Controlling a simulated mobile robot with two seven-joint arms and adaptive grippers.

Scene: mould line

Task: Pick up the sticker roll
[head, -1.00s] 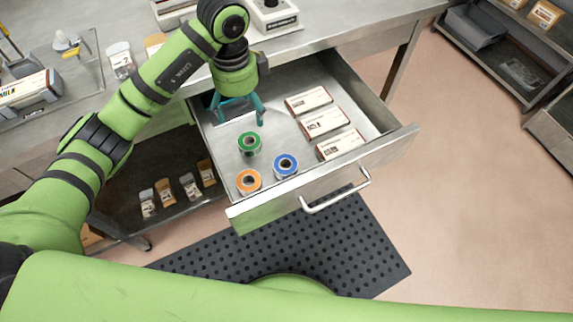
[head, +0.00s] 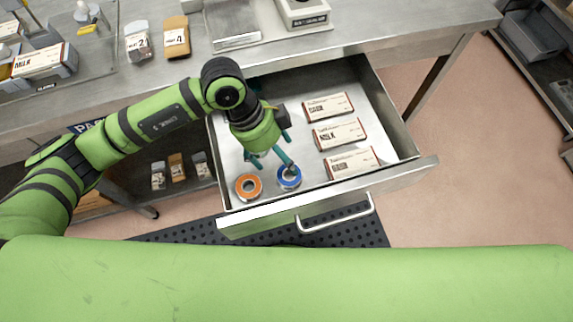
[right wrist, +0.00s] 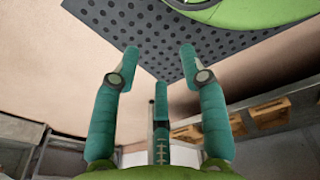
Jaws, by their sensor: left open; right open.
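Rolls of stickers stand in the open metal drawer (head: 228,185). An orange-cored roll (head: 249,186) and a blue-cored roll (head: 289,178) show near its front wall. The green-cored roll is hidden behind my left gripper. My left gripper (head: 272,163) is open with teal fingers, pointing down over the drawer. One finger tip overlaps the far edge of the blue-cored roll in the picture; I cannot tell if they touch. My right gripper (right wrist: 160,70) is open and empty in the right wrist view, away from the drawer.
Several label boxes lie in the drawer's right half, including a milk box (head: 340,133). The drawer handle (head: 335,215) sticks out in front. The steel worktop (head: 380,25) above holds pouches (head: 176,38) and a scale. A dark perforated mat (head: 370,231) lies below.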

